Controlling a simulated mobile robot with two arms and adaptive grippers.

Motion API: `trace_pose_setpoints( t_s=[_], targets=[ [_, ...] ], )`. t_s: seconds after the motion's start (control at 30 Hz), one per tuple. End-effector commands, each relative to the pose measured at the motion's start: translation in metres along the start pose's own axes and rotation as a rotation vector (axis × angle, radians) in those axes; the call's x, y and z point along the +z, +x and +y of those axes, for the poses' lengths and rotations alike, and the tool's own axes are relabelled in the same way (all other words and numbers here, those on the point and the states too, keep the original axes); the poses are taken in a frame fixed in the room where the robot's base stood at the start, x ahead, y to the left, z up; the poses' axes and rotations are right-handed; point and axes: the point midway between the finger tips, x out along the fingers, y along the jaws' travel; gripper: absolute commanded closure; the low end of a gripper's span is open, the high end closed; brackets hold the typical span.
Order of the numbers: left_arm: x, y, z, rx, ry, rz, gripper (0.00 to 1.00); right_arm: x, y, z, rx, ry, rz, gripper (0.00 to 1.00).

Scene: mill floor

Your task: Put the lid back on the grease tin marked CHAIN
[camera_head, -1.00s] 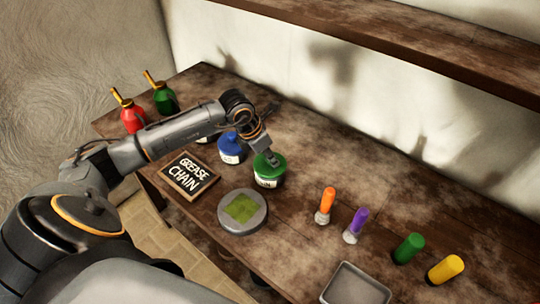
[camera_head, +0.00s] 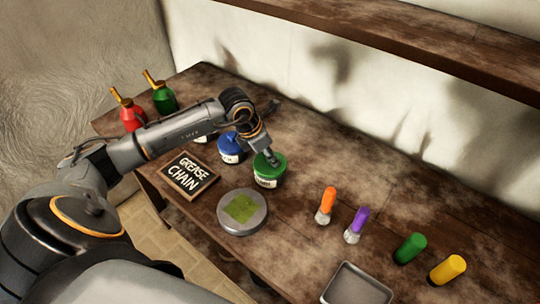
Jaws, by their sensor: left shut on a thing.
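My left gripper (camera_head: 273,160) reaches in over the table and is shut on the green lid (camera_head: 266,160) from above. The lid is at the top of a green tin (camera_head: 268,182) with a white label too small to read. I cannot tell whether the lid is fully seated or just above the rim. A blue tin (camera_head: 230,150) with a white label stands behind and left of the green one, partly behind my arm. My right gripper is not in view.
A round grey disc (camera_head: 242,212) with a green patch lies in front of the green tin. Orange (camera_head: 326,206) and purple (camera_head: 356,225) brushes, green (camera_head: 409,248) and yellow (camera_head: 446,269) cylinders and a metal tray (camera_head: 357,286) are right. Red (camera_head: 132,115) and green (camera_head: 164,98) oil cans stand back left.

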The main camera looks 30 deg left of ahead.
Motion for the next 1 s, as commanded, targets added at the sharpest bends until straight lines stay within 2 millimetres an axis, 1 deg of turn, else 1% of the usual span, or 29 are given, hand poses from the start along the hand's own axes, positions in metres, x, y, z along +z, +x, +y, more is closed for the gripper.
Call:
trace_pose_setpoints(
  t_s=[0.47, 0.8, 1.0],
  targets=[
    [-0.0001, 0.0001, -0.0001, 0.0, 0.0, 0.0, 1.0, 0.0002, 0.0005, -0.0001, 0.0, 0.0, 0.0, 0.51],
    [-0.0013, 0.0031, 0.0, 0.0, 0.0, 0.0, 1.0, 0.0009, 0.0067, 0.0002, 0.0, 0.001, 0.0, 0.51],
    [-0.0013, 0.0028, -0.0001, 0.0, 0.0, 0.0, 1.0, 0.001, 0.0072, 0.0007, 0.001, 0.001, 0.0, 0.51]
  ],
)
